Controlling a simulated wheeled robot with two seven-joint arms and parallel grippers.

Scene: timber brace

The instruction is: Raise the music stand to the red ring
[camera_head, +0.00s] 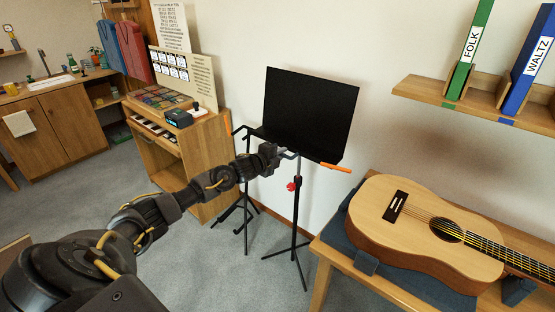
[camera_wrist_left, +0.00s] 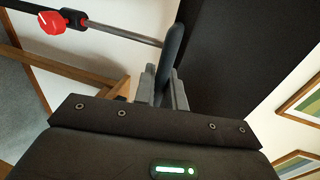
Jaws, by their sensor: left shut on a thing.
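The music stand has a black desk (camera_head: 310,112) on a thin upright pole with tripod legs. A red knob (camera_head: 292,186) sits on the pole below the desk; it also shows in the left wrist view (camera_wrist_left: 54,22), with a thin grey rod running from its collar toward the desk. My left gripper (camera_head: 279,154) is at the desk's lower edge. In the left wrist view its fingers (camera_wrist_left: 160,88) are closed around a dark rounded part of the stand beside the black desk. My right gripper is out of view.
A guitar (camera_head: 430,222) lies on a wooden bench right of the stand. An orange stick-like item (camera_head: 336,167) is at the desk's lower right. A wooden cabinet (camera_head: 205,160) and another black stand (camera_head: 245,190) are left of it. A shelf (camera_head: 480,105) holds binders above.

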